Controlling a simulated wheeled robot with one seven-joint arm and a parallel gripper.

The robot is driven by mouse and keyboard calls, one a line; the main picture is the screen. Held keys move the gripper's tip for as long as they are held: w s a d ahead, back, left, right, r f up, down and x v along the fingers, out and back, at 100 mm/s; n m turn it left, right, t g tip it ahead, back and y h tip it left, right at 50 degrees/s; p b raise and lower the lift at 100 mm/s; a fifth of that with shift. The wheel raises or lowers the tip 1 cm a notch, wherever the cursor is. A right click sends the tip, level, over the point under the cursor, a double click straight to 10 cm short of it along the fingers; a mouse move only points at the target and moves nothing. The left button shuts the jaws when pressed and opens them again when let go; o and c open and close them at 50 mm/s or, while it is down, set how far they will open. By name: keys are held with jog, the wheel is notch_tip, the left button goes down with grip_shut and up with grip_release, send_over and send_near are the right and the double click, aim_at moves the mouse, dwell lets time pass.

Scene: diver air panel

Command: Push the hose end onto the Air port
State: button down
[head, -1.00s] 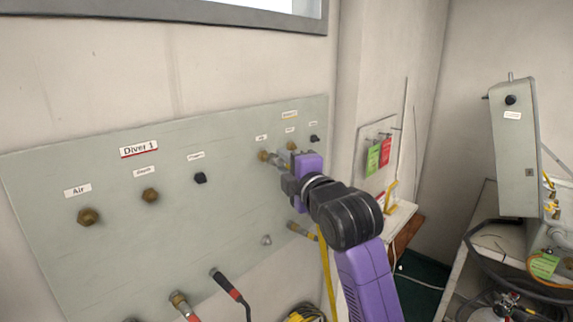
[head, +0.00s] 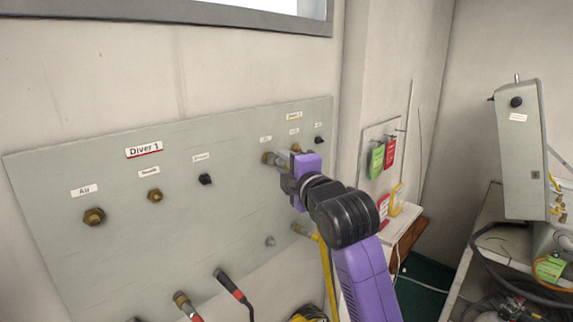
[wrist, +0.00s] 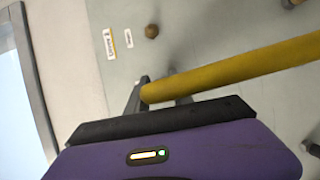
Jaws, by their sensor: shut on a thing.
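My gripper (head: 287,172) is shut on the yellow hose (wrist: 235,72) near its end, close to the grey panel (head: 225,240). In the head view, a brass and grey fitting (head: 272,158) lies between my gripper and the panel, under the small label of the right-hand group's leftmost port. It seems to be at that port, but I cannot tell whether it is seated. Another brass port, labelled Air (head: 94,217), stands bare under the Diver 1 sign (head: 144,150).
Green (head: 376,162) and red (head: 390,152) tags hang right of my arm. A grey cabinet (head: 520,160) stands at far right.

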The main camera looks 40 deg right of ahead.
jog(key=shift+w+r, duration=0.1)
jog(key=shift+w, duration=0.05)
jog(key=c, duration=1)
grip_release()
jog(key=shift+w, duration=0.1)
jog(key=shift+c, duration=0.2)
jog(key=shift+s+a, duration=0.1)
jog(key=shift+s, duration=0.15)
jog(key=b+v, duration=0.2)
jog(key=v, duration=0.5)
jog(key=shift+s, duration=0.15)
